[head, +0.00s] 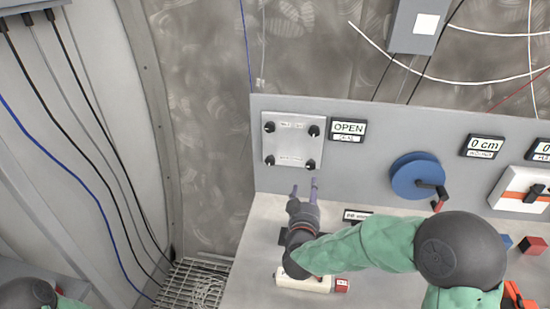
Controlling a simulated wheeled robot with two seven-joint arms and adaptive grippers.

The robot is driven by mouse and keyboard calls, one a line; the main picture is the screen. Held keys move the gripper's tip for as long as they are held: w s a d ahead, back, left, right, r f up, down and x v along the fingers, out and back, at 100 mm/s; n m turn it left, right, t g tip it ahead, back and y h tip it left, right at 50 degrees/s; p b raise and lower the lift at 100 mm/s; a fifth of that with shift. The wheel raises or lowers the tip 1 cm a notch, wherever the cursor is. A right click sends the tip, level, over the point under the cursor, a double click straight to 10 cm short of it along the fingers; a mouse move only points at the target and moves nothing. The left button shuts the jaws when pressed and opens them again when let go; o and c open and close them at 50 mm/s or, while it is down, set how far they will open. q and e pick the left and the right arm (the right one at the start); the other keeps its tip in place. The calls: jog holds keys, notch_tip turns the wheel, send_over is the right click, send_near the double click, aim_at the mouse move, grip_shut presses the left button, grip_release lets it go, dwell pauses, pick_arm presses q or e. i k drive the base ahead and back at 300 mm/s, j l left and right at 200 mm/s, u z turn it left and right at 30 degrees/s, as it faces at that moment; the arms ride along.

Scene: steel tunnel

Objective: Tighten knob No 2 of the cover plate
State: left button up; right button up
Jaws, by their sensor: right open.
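The cover plate (291,146) is a light square plate on the grey upright panel, with a dark knob at each corner. The knobs sit at top left (269,127), top right (314,131), bottom left (269,160) and bottom right (310,164). I cannot read which is No 2. The plate's small labels are too blurred to read. My right gripper (304,187) is open and empty, its two fingers pointing up just below the plate's lower right part. No contact with a knob shows. My left gripper is out of view; only part of that arm shows at bottom left.
An OPEN sign (348,129) is right of the plate. A white, red-ended cylinder (318,285) lies on the bench under my right arm.

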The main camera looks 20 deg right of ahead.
aim_at(314, 132)
jog(key=k, duration=1)
